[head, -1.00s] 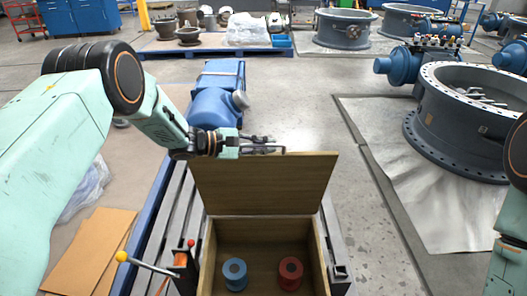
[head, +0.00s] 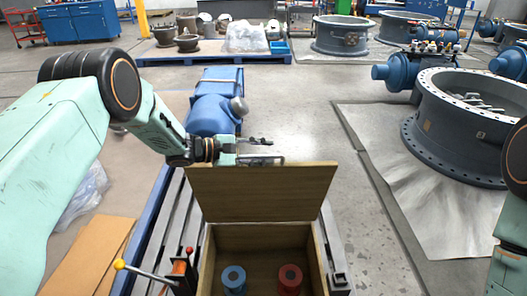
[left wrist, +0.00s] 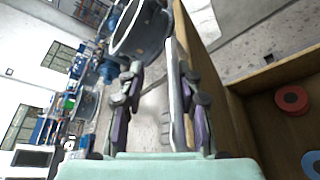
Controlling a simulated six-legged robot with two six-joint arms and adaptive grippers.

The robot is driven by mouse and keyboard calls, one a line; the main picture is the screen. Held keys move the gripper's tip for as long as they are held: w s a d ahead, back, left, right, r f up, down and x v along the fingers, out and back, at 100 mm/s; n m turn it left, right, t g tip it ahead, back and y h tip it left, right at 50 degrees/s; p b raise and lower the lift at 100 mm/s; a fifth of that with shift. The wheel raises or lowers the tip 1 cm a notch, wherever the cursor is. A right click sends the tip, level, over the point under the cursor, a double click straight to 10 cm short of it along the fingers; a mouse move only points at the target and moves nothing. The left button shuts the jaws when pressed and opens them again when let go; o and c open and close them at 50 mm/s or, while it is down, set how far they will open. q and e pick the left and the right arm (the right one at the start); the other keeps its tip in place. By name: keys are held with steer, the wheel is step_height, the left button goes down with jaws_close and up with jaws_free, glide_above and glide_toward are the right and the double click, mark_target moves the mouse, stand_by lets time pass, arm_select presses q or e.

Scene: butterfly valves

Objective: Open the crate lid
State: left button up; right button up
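The wooden crate (head: 208,262) stands on the slatted bench with its lid (head: 262,194) raised to about upright along the far edge. The lid's face and the crate's inside show in the head view; the lid is also a brown board in the left wrist view (left wrist: 225,95). A blue spool (head: 233,279) and a red spool (head: 290,279) stand in the crate. My left gripper (head: 262,150) is just beyond the lid's top edge, its two fingers apart and nothing clearly held. Whether the nearer finger touches the lid cannot be told. My right gripper is out of view.
A lever with a yellow knob (head: 120,264) stands left of the crate. A large dark flanged valve ring (head: 465,125) rests on a mat at right. Floor between mat and bench is clear.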

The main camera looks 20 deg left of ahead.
arm_select(q)
steer(key=v, duration=0.7)
steer(key=shift+s+a+r, duration=0.2)
steer(key=shift+a, duration=0.05)
steer(key=shift+r, duration=0.1)
